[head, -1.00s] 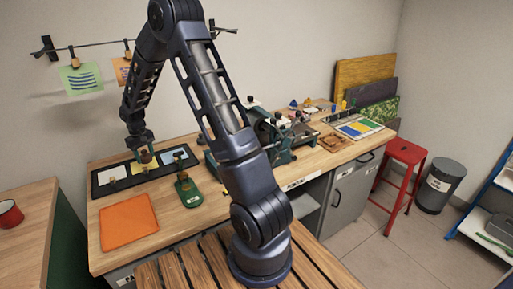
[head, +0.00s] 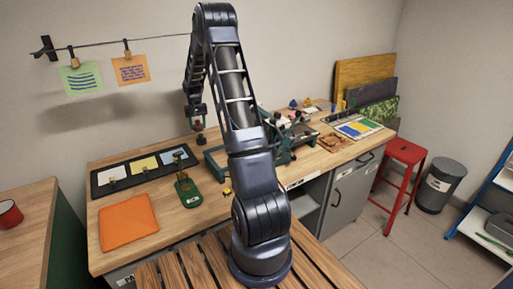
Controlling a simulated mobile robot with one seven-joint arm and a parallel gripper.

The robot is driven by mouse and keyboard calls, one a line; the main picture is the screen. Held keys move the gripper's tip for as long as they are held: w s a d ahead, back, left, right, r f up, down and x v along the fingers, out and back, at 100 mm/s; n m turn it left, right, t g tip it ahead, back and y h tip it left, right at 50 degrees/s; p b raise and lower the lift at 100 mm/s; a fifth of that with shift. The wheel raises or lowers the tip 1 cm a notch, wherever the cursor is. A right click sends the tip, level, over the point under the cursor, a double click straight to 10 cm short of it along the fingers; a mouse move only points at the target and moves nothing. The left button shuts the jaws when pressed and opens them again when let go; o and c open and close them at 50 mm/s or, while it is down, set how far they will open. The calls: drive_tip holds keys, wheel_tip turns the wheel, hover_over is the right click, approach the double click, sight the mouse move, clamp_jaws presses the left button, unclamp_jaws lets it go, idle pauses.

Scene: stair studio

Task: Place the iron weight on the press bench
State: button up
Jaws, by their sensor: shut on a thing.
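My gripper (head: 196,121) is raised above the back of the wooden press bench (head: 170,221), between the black tray and the green press. It is shut on a small dark, brownish thing, apparently the iron weight (head: 199,129), which hangs clear of the bench top. The thing is small and partly covered by the jaws, so its shape is unclear. The green press (head: 215,161) stands on the bench to the right, partly hidden behind my arm.
A black tray (head: 98,192) with several cards and small brass-coloured pieces lies at the bench's back left. A green item (head: 188,191) and an orange mat (head: 128,221) lie in front. A red stool (head: 404,154) stands right.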

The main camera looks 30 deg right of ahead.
drive_tip(key=r+m, duration=0.1)
drive_tip(key=m, duration=0.1)
hover_over(215, 135)
drive_tip(key=shift+w+f, duration=0.15)
drive_tip(key=shift+f, duration=1.75)
drive_tip(key=shift+w+f, duration=0.1)
drive_tip(key=shift+f, duration=1.8)
drive_tip(key=shift+f, duration=0.15)
drive_tip(key=o, duration=1.4)
drive_tip(key=shift+c, duration=0.2)
wheel_tip(215, 135, up, 12)
